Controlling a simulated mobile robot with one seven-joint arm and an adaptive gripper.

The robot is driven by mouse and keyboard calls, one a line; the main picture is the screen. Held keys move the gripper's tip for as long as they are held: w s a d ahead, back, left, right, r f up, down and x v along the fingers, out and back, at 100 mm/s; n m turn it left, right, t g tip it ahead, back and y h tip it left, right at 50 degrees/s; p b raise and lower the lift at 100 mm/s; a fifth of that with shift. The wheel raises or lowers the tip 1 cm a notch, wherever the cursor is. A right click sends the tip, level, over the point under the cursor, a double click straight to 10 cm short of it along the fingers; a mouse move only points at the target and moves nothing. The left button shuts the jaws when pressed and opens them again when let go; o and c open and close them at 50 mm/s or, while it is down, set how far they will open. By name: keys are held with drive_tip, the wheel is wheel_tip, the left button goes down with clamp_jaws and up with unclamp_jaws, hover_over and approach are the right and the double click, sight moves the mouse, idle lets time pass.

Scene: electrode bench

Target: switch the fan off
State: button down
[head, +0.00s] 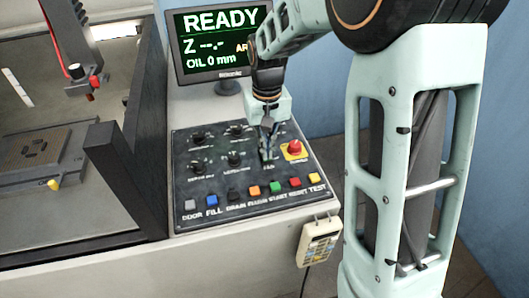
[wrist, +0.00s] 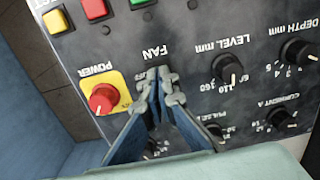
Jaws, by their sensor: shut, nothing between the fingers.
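The dark control panel (head: 182,152) lies on the sloped front of the machine, and it also fills much of the wrist view (wrist: 192,45). Its FAN label (wrist: 154,53) shows upside down in the wrist view. My gripper (head: 267,153) is over the FAN spot at the right middle of the panel. In the wrist view my gripper (wrist: 158,88) is shut and empty, its fingertips just beside the FAN label. The fan switch itself is hidden behind the fingers. I cannot tell its position or whether the fingertips touch it.
The red POWER knob (head: 295,147) on its yellow plate sits close by the gripper; it also shows in the wrist view (wrist: 103,98). The LEVEL knob (wrist: 228,70) is on the other side. Coloured buttons line the front edge. A screen (head: 222,40) reading READY stands behind.

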drive_tip(key=shift+f, duration=0.15)
drive_tip(key=shift+r+p, duration=2.6)
drive_tip(key=shift+r, duration=0.95)
